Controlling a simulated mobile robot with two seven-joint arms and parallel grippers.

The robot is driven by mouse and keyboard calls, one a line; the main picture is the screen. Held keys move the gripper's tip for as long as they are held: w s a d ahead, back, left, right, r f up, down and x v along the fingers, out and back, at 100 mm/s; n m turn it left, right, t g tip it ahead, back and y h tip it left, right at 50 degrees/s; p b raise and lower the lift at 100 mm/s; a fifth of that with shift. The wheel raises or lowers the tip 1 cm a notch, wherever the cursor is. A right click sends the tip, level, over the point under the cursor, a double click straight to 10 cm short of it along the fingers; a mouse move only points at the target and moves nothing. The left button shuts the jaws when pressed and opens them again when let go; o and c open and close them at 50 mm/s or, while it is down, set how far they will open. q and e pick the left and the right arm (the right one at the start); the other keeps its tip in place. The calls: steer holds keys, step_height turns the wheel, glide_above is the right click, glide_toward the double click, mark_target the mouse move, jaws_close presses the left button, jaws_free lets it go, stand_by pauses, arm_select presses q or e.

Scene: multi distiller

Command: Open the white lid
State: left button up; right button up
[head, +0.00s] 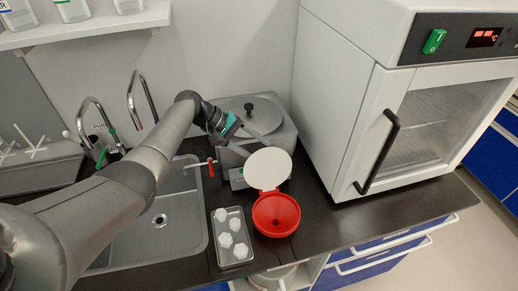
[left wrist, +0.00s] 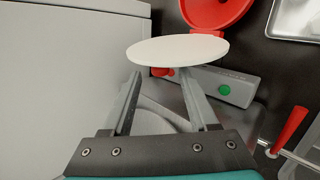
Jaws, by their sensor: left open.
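The white lid (head: 268,166) is a round disc raised on a red hinge at the back of a red funnel-like bowl (head: 276,214). It stands open, leaning up and away from the bowl, whose inside is uncovered. My left gripper (head: 258,146) is just behind the lid, open, with nothing visible between its fingers. In the left wrist view the lid (left wrist: 178,49) appears edge-on beyond the two spread fingers (left wrist: 160,78). I cannot tell whether a fingertip touches it. Part of the red bowl (left wrist: 215,10) shows behind it. My right gripper is in neither view.
A grey distiller (head: 285,140) with a black-knobbed top stands behind the lid. A metal tray (head: 234,255) with several white pieces lies left of the bowl. A sink (head: 180,235) is further left. A white oven-like cabinet (head: 345,110) stands close on the right.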

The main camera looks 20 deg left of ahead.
arm_select(q)
steer(key=v, duration=1.3)
steer(key=shift+s+a, duration=0.15)
steer(key=shift+a, duration=0.05)
